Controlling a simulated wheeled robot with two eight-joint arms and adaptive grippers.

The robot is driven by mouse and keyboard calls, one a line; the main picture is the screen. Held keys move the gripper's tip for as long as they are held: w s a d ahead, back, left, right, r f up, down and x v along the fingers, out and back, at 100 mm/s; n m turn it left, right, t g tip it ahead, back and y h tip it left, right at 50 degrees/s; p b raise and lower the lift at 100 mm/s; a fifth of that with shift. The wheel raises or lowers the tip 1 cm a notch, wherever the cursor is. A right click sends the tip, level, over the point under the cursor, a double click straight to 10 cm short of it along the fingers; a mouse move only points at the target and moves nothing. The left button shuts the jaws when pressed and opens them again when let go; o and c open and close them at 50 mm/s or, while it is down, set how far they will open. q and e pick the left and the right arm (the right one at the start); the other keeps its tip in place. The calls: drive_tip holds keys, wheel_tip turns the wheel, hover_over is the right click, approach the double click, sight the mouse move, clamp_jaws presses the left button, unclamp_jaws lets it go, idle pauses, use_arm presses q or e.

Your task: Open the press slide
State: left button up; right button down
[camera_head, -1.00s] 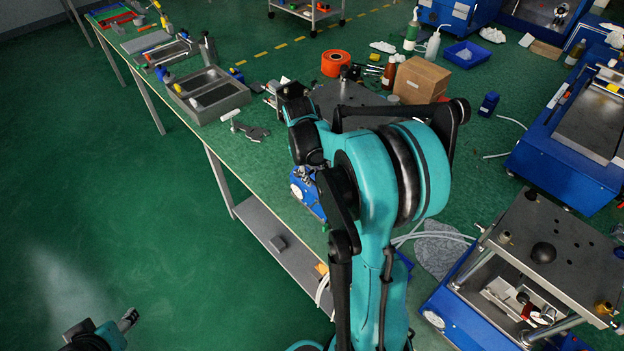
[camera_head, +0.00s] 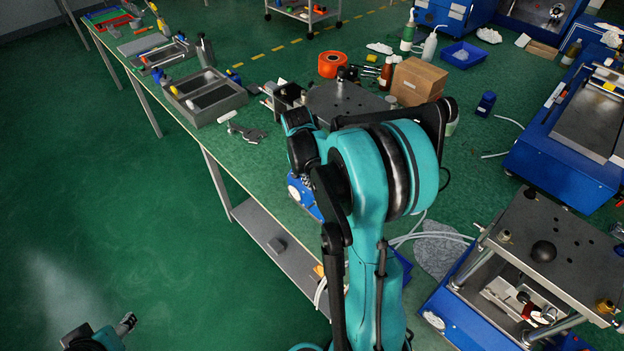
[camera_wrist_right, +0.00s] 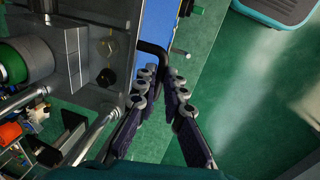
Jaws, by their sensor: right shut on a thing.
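The press is mostly hidden behind my right arm in the head view; its grey top plate (camera_head: 345,103) and part of its blue body (camera_head: 303,197) show. In the right wrist view its metal side (camera_wrist_right: 98,75) and blue panel (camera_wrist_right: 156,22) are at the upper left. A bent black handle (camera_wrist_right: 151,47) sticks out beside the panel. My right gripper (camera_wrist_right: 161,82) is shut on the handle's lower end, between its fingertips. The slide itself is not clearly visible. My left gripper (camera_head: 127,322) is low at the left, over the floor, away from the bench; its jaws are too small to read.
A grey two-part tray (camera_head: 205,97) and a grey metal tool (camera_head: 247,131) lie on the green bench behind the press. A cardboard box (camera_head: 418,82) stands behind my right arm. Another press (camera_head: 535,260) stands at the right. Open floor lies left of the bench.

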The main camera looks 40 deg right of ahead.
drive_tip(key=s+a, duration=0.1)
drive_tip(key=a, duration=1.7)
drive_tip(key=shift+s+a, duration=0.25)
drive_tip(key=shift+s, duration=0.05)
drive_tip(key=c, duration=1.7)
unclamp_jaws()
drive_tip(key=shift+a, duration=0.1)
drive_tip(key=shift+c, duration=0.2)
drive_tip(key=shift+o, duration=0.7)
drive_tip(key=shift+a, duration=0.1)
